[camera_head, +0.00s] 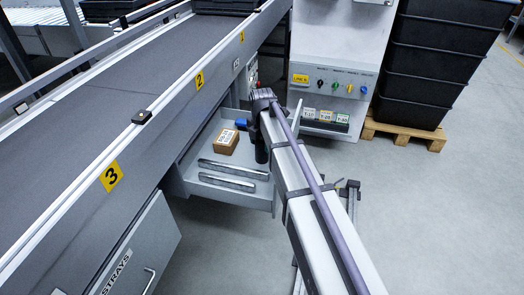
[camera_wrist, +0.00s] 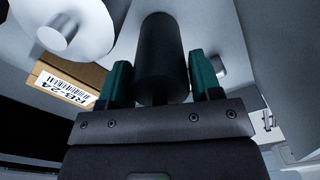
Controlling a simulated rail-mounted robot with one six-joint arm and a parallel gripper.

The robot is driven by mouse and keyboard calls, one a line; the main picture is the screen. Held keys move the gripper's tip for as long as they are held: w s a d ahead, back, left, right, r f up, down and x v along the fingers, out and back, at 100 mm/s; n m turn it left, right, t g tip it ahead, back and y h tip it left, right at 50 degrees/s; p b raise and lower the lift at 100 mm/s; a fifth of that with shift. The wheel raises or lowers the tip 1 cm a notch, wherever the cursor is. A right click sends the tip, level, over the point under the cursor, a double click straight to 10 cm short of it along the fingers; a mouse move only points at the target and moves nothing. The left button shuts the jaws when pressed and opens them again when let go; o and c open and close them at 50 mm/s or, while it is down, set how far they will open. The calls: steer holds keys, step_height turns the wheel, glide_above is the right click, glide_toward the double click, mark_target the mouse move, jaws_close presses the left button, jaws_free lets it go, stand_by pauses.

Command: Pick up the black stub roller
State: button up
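The black stub roller (camera_wrist: 162,50) is a dark cylinder in the middle of the wrist view, with a thinner stub at its near end. My gripper (camera_wrist: 162,80) has green fingers, one on each side of the roller. In the head view my arm reaches over an open grey drawer (camera_head: 250,200) and hides much of the gripper. A dark upright shape shows below the arm's end there; I cannot tell roller from gripper in it.
A small cardboard box (camera_head: 227,141) lies in the drawer, close left of my fingers in the wrist view (camera_wrist: 60,83). Two metal bars (camera_head: 233,169) lie nearer. A pale disc with a stub (camera_wrist: 62,30) is beside the roller. The conveyor (camera_head: 110,90) runs along the left.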

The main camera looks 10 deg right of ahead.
steer(key=c, duration=0.6)
steer(key=shift+r, duration=0.1)
step_height(320, 180, up, 10)
steer(key=p, duration=1)
steer(key=shift+r, duration=0.1)
steer(key=shift+f, duration=0.2)
